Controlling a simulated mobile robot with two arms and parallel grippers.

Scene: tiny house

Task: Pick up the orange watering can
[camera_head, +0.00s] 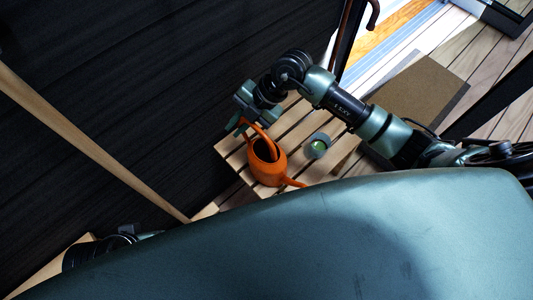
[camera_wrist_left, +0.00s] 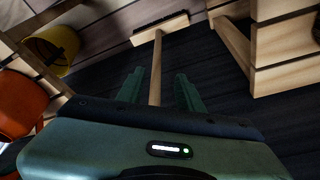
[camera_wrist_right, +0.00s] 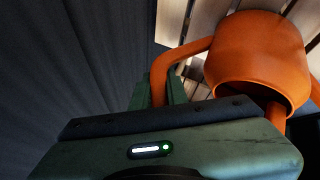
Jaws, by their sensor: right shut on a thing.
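The orange watering can (camera_head: 268,168) is at the slatted wooden table (camera_head: 230,146) in the head view, its spout pointing to the lower right. I cannot tell whether its base touches the slats. My right gripper (camera_head: 241,123) is shut on the can's curved handle. In the right wrist view the handle runs between the fingers (camera_wrist_right: 160,92), and the can's body (camera_wrist_right: 258,50) is to their right. In the left wrist view my left gripper (camera_wrist_left: 159,90) has its fingers apart with nothing held between them.
A small grey-green round object (camera_head: 317,146) is right of the can. A dark slatted wall (camera_head: 120,90) stands behind. A brown mat (camera_head: 415,92) lies on the plank floor. A yellow pot (camera_wrist_left: 53,48) and an orange object (camera_wrist_left: 20,105) are left of my left gripper.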

